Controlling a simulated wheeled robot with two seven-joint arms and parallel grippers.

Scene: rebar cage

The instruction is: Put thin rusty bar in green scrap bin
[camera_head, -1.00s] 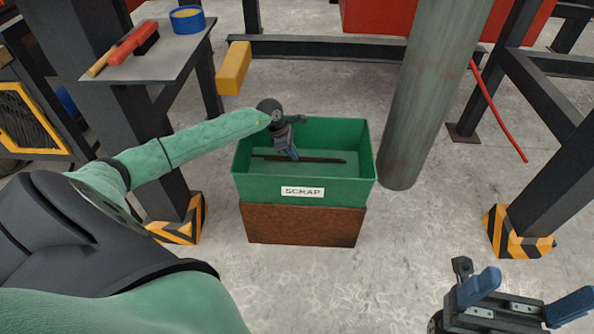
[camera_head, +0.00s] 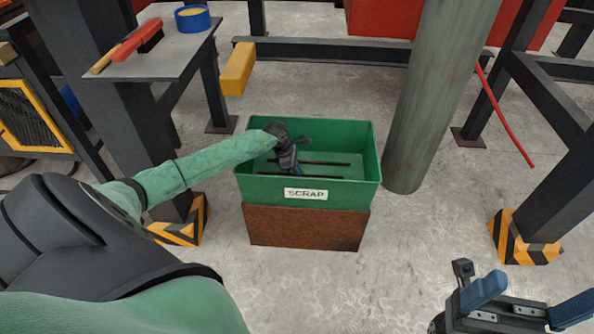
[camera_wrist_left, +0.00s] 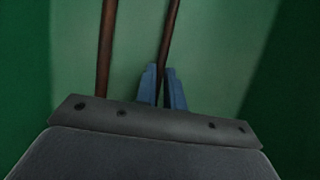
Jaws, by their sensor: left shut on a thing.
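The green scrap bin (camera_head: 306,190), labelled SCRAP, stands in the middle of the head view. My left gripper (camera_head: 292,172) reaches down inside it. Its blue fingers, also in the left wrist view (camera_wrist_left: 163,90), are shut on a thin rusty bar (camera_wrist_left: 170,38). In the head view this bar seems to be the nearer dark line (camera_head: 315,177) within the bin. A second, thicker-looking rusty bar (camera_wrist_left: 105,45) lies beside it, apart from the fingers. I cannot tell whether the held bar touches the floor of the bin. My right gripper (camera_head: 528,303) is open and empty at lower right.
The bin rests on a rusty brown block (camera_head: 305,228). A grey-green column (camera_head: 425,110) stands close to its right. Striped post feet (camera_head: 515,235) flank the floor.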

